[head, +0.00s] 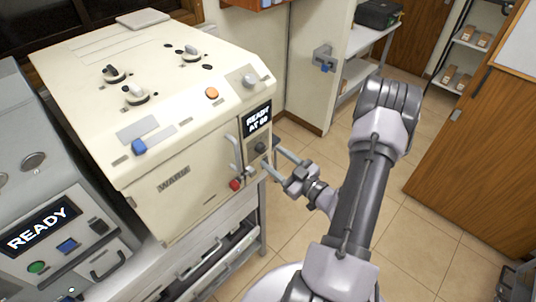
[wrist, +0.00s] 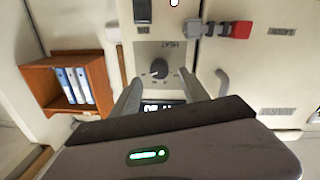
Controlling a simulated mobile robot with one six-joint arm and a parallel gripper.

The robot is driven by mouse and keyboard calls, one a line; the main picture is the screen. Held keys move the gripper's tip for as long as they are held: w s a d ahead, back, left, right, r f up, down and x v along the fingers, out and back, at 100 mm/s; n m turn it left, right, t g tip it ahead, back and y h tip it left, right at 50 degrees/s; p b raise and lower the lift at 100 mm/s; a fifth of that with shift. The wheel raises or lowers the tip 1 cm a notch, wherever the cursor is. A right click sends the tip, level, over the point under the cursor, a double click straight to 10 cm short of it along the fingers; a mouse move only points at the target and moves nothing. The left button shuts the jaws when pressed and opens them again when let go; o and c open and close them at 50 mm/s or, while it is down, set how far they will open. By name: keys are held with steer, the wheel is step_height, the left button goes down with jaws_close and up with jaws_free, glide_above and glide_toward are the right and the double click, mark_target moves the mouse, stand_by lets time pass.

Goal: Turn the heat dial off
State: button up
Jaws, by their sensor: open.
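The heat dial is a small dark round knob (wrist: 159,69) on a grey plate marked HEAT, seen in the wrist view with a light mark on its face. My gripper (head: 271,157) is in front of the machine's right front face, near the dial. In the wrist view, my gripper (wrist: 160,83) has its fingers apart, one either side of the dial; I cannot tell whether they touch it. Nothing is held.
A red knob (head: 235,184) and a vertical handle sit left of the dial. The red part also shows in the wrist view (wrist: 240,30). A second grey machine (head: 60,215) stands at left. A wooden cabinet (head: 470,130) is at right, with clear tiled floor (head: 415,210) between.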

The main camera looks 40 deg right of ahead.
mark_target(264, 150)
steer(key=w, duration=0.3)
steer(key=shift+w, duration=0.2)
jaws_close()
